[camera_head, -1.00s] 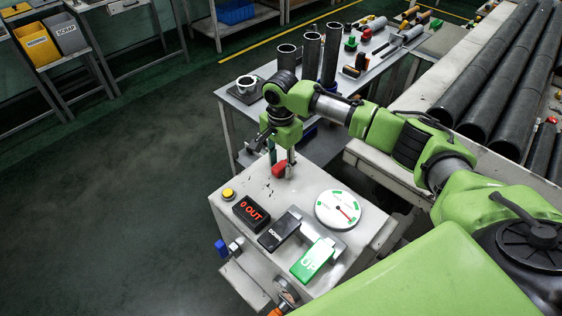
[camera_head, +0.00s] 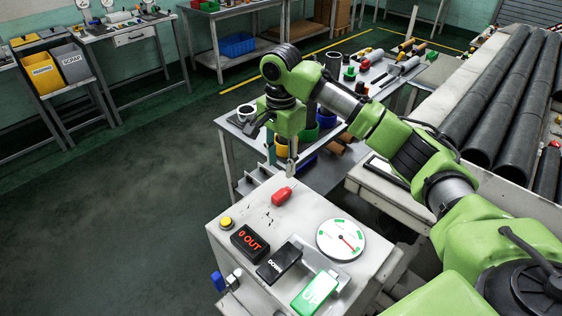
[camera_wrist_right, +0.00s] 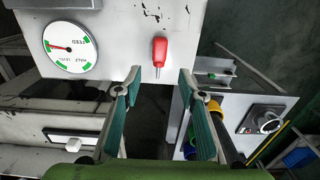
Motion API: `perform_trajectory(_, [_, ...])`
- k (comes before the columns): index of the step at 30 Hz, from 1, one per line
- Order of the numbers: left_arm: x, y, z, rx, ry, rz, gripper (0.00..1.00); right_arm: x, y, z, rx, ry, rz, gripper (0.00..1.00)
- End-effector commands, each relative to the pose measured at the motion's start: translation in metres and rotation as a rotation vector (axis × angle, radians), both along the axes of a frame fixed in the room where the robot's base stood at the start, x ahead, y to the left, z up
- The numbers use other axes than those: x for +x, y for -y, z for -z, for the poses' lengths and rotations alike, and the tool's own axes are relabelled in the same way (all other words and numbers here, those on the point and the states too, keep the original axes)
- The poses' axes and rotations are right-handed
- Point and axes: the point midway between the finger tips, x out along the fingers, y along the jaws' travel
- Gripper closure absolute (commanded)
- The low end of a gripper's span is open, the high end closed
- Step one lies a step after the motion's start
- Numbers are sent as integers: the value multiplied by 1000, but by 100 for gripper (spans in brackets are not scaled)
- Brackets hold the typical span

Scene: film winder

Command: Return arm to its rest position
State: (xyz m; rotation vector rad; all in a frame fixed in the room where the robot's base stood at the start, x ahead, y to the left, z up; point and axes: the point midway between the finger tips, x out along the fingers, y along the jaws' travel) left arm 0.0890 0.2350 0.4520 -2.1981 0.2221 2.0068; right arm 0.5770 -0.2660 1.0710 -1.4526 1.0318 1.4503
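My right arm reaches in from the right side of the head view. Its gripper (camera_head: 282,165) hangs above the far end of a grey control box (camera_head: 222,205). The gripper is apart from the red handle (camera_head: 281,195) on the box top. In the right wrist view the two teal-padded fingers (camera_wrist_right: 160,85) are spread with nothing between them. The red handle (camera_wrist_right: 159,50) shows there beyond the fingertips. My left gripper is not in view.
The box carries a display reading "0 OUT" (camera_head: 250,240), a black DOWN switch (camera_head: 279,263), a green switch (camera_head: 316,292), a yellow button (camera_head: 226,223) and a round gauge (camera_head: 340,240). Dark pipes (camera_head: 495,90) lie at right. Open floor (camera_head: 120,210) is at left.

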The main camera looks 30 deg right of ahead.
Motion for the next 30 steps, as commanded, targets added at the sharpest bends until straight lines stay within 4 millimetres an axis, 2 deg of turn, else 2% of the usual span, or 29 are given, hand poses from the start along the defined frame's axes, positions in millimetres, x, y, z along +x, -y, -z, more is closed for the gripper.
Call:
perform_trajectory(6, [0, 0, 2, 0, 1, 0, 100, 0, 0, -10, 0, -1, -1, 63])
perform_trajectory(20, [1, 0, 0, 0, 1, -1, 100, 0, 0, -12, 1, -1, -1, 63])
perform_trajectory(30, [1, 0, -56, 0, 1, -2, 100, 0, 0, -68, 1, -1, -1, 63])
